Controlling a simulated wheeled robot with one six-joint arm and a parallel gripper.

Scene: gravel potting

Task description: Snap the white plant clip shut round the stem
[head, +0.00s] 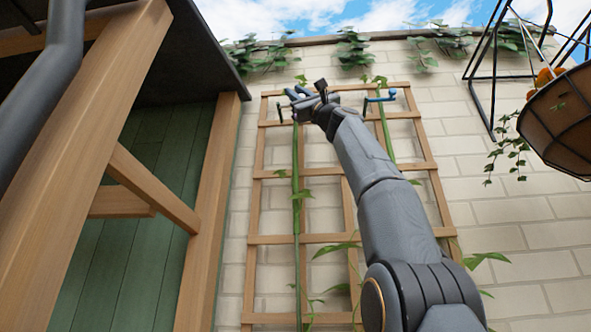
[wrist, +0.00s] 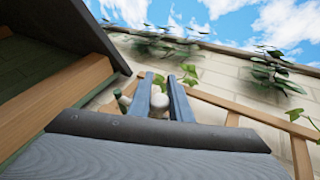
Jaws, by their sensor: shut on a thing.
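The white plant clip (wrist: 159,104) sits between the two blue fingers of my gripper (wrist: 165,88) in the wrist view, and the fingers are shut on it. In the head view my gripper (head: 297,97) is high on the trellis, at the upper part of the left green stem (head: 296,185). The fingers hide the clip there. A green piece, seemingly the stem (wrist: 122,101), shows just left of the left finger in the wrist view. I cannot tell whether the clip is round the stem or closed.
The wooden trellis (head: 252,200) stands against a pale brick wall (head: 490,215). A second stem (head: 386,135) with a blue piece (head: 380,99) is to the right. A wooden post (head: 208,205) and dark roof are left; a hanging basket (head: 560,125) is upper right.

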